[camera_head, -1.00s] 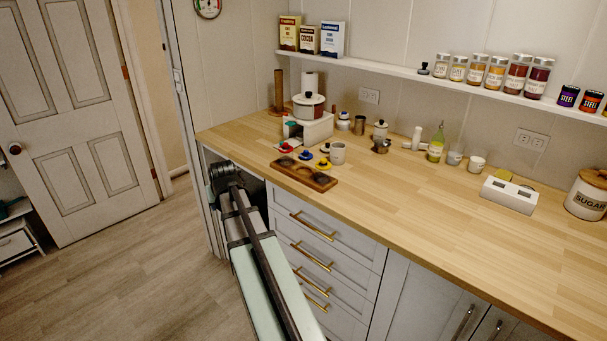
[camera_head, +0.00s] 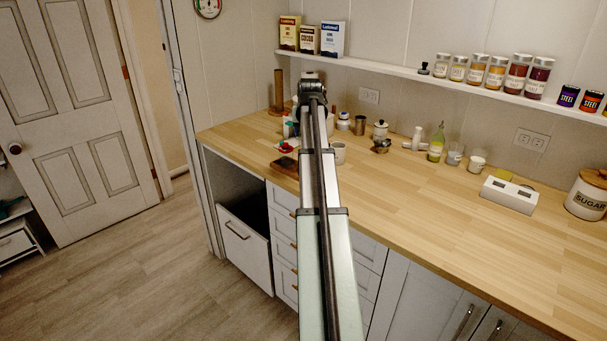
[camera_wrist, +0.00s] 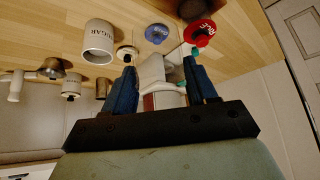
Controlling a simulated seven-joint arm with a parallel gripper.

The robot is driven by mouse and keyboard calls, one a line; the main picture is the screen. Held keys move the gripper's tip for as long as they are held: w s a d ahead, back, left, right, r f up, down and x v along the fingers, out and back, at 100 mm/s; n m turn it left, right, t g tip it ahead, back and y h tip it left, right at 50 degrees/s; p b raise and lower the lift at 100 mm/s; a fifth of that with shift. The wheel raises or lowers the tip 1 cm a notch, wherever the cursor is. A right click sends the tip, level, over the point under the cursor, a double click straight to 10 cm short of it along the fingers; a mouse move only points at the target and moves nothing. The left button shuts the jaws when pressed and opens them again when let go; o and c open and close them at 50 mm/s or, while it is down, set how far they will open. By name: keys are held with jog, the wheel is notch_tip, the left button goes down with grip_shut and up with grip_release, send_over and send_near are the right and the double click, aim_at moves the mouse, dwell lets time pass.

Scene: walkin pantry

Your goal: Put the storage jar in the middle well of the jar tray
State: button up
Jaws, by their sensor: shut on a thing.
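My gripper is raised above the far left of the counter in the head view, where my arm hides its fingers. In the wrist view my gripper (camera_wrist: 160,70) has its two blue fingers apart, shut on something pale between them. Its outline blends with white things behind, so I cannot clearly make out the storage jar.
A drawer (camera_head: 243,247) stands open below. The counter's right half is mostly clear.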

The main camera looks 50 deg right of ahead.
jog(key=shift+w+d, duration=0.35)
jog(key=shift+w, duration=0.25)
jog(key=shift+s+a+f+n+y, duration=0.35)
jog(key=shift+a+f+n, duration=0.1)
jog(key=shift+a+n, duration=0.15)
jog(key=shift+f, duration=0.2)
jog(key=shift+w+f, duration=0.1)
jog(key=shift+f, duration=4.7)
jog(key=shift+f, duration=0.15)
jog(key=o, duration=1.5)
jog(key=shift+t, duration=0.3)
jog(key=v, duration=1.2)
